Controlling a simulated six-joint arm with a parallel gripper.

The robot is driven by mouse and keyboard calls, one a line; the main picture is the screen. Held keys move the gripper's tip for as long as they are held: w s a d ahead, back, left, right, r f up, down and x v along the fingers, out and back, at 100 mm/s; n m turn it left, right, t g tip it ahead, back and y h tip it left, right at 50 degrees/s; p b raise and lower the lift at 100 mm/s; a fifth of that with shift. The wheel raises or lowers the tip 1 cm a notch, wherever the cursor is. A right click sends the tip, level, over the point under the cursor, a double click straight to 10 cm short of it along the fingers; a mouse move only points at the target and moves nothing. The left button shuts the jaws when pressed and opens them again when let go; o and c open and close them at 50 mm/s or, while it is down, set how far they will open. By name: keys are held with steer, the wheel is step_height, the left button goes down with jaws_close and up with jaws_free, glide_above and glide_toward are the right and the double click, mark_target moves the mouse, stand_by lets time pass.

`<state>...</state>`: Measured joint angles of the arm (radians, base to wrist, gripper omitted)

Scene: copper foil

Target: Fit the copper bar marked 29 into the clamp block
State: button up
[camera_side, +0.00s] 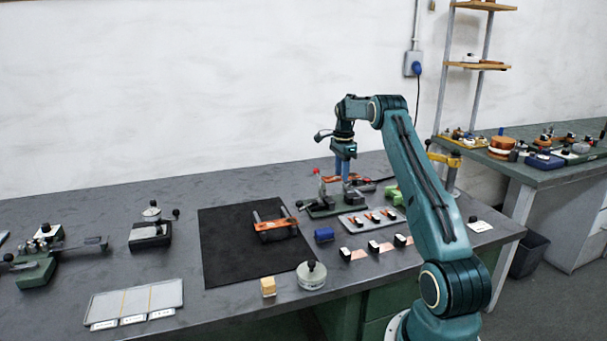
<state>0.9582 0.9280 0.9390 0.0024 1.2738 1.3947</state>
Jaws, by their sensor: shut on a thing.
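My gripper (345,178) points down above a green clamp-like fixture (336,206) with a red-tipped lever, right of the black mat. It is shut on what looks like a copper bar (331,179), an orange strip showing beside the fingers. The bar is small and partly hidden by the fingers; no number can be read. I cannot tell whether it touches the fixture. Which fixture is the clamp block is not clear from this view. Another copper piece (275,225) lies in a dark holder on the mat.
A pale tray (349,227) holds several small copper pieces with black-and-white ends; more lie in front of it. The black mat (228,262) has bare room.

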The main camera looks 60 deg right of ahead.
steer(key=shift+f, duration=2.6)
steer(key=shift+f, duration=1.15)
stand_by(1.2)
steer(key=o, duration=0.8)
steer(key=shift+r, duration=0.35)
steer(key=shift+r, duration=0.35)
steer(key=shift+r, duration=0.8)
